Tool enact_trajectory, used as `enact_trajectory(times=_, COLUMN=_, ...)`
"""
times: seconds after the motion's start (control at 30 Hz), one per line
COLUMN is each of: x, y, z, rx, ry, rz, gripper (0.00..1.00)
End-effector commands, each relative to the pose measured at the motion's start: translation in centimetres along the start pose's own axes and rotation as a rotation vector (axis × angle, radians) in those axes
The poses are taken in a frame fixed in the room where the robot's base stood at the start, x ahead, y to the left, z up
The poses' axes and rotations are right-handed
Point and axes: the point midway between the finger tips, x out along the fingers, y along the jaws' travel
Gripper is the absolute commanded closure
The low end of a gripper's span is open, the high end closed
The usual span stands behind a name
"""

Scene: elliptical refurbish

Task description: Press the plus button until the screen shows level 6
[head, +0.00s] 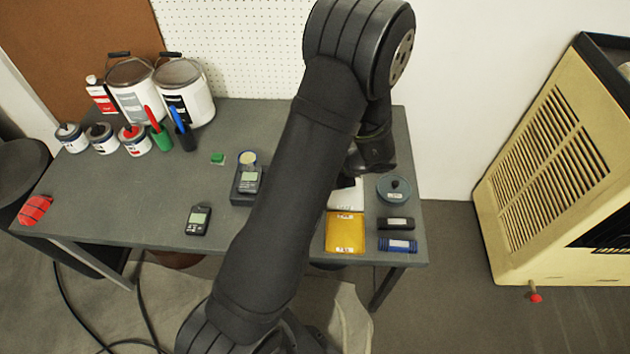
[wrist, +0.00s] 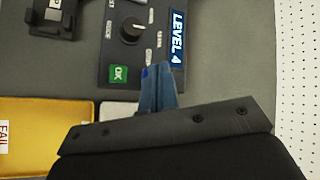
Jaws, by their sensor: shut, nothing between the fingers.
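A dark control panel (wrist: 108,42) with a round black knob (wrist: 131,30) lies at the top middle of the wrist view. Its lit screen (wrist: 178,40) reads "LEVEL 4". A green OK patch (wrist: 119,73) is at its lower left corner. My gripper (wrist: 157,72) is shut and empty, its blue-grey fingers reaching over the panel's lower right corner, below the screen. I cannot tell whether the tips touch the panel. I do not see a plus button; the fingers may cover it. In the head view my arm hides the panel.
A yellow tray (head: 345,232), a white tray (head: 346,198) and a round blue-grey tin (head: 393,188) are on the table's right. A handheld meter (head: 198,220) lies at the front. Paint cans (head: 184,92) stand at the back left. The table's left middle is mostly clear.

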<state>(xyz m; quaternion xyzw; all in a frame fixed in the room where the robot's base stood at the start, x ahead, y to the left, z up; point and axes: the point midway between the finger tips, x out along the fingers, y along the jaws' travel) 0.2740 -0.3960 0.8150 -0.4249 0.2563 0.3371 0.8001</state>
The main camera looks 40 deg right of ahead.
Motion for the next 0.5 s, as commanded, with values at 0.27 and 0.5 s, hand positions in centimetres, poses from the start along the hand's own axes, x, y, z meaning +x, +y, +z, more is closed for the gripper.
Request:
enact_trajectory(times=0.27, x=-1.1, y=-0.9, z=0.8, rx=-0.003, ry=0.002, rz=-0.002, gripper=1.0)
enact_trajectory(times=0.5, x=-2.8, y=-2.1, z=2.0, rx=-0.002, ry=0.002, rz=-0.001, gripper=1.0)
